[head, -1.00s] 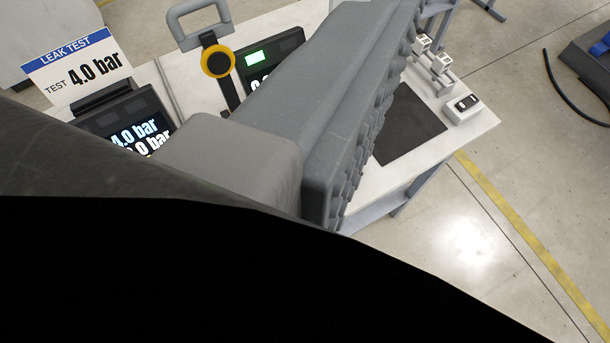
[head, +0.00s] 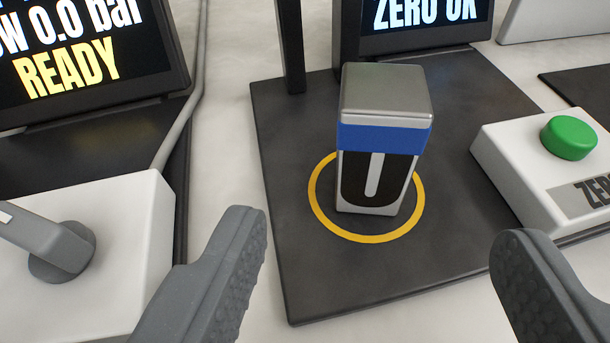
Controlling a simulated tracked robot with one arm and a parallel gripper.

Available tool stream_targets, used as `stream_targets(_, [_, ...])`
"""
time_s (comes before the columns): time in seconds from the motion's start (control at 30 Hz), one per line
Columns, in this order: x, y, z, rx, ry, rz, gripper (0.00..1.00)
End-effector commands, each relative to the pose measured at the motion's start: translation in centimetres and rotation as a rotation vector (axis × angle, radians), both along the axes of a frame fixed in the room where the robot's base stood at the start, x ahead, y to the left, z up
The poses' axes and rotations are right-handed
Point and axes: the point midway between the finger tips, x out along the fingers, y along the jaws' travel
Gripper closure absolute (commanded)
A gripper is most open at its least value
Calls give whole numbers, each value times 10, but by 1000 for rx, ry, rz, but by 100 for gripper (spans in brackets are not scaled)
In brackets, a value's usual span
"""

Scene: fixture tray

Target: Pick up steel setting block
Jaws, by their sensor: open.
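The steel setting block (head: 386,92) stands upright in the head view, with a grey metal top, a blue band and a black lower face with a white bar. It stands inside a yellow ring (head: 357,236) on a dark base plate (head: 300,285). My gripper (head: 375,235) is open and empty. Its two grey fingers show at the lower left and lower right, apart from the block and on the near side of it.
A white box with a green button (head: 569,138) stands right of the plate. A white box with a grey lever (head: 45,242) is at the left. Behind it a screen (head: 75,55) reads READY. Another screen (head: 425,14) behind the block reads ZERO OK. A grey cable runs between.

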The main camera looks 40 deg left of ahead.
Motion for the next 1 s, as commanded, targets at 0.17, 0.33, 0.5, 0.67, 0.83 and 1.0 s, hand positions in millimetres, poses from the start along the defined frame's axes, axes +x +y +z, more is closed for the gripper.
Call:
stream_targets(0.17, [16,10,-7,-2,-2,1,36])
stream_targets(0.33, [35,21,-17,-2,-1,0,36])
stream_targets(0.5, [54,32,-24,-1,-4,-1,36])
stream_targets(0.67, [63,37,-30,-3,-2,-3,36])
stream_targets(0.83, [69,40,-32,-3,-3,-4,36])
stream_targets(1.0, [83,47,-38,-2,-2,-4,36])
